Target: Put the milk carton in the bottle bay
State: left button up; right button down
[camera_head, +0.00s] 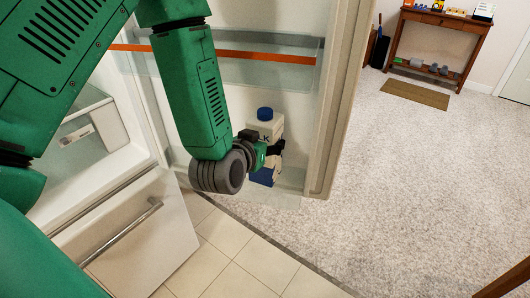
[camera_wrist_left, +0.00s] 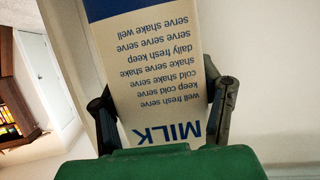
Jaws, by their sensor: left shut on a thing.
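The milk carton (camera_head: 263,126) is white with a blue cap and a blue base, and stands about upright at the bottom of the open fridge door. My left gripper (camera_head: 269,149) is shut on its sides. In the left wrist view the carton (camera_wrist_left: 155,65) shows its MILK label upside down between the two fingers (camera_wrist_left: 165,108). The bottle bay looks to be the clear low bin (camera_head: 286,198) at the foot of the door. The carton's base is at this bin; whether it rests on the floor of the bin I cannot tell. My right gripper is out of view.
A clear door shelf with an orange strip (camera_head: 265,57) runs above the carton. The door's edge (camera_head: 335,120) stands to the right. A pulled-out drawer with a handle (camera_head: 125,232) is lower left. Open carpet lies right, with a wooden console table (camera_head: 440,20) beyond.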

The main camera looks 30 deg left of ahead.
pick_arm(q)
notch_tip(320, 180, down, 3)
jog(key=shift+w+f+b, duration=0.1)
jog(key=shift+w+b, duration=0.05)
jog(key=shift+b, duration=0.2)
jog(key=shift+w+f, duration=0.15)
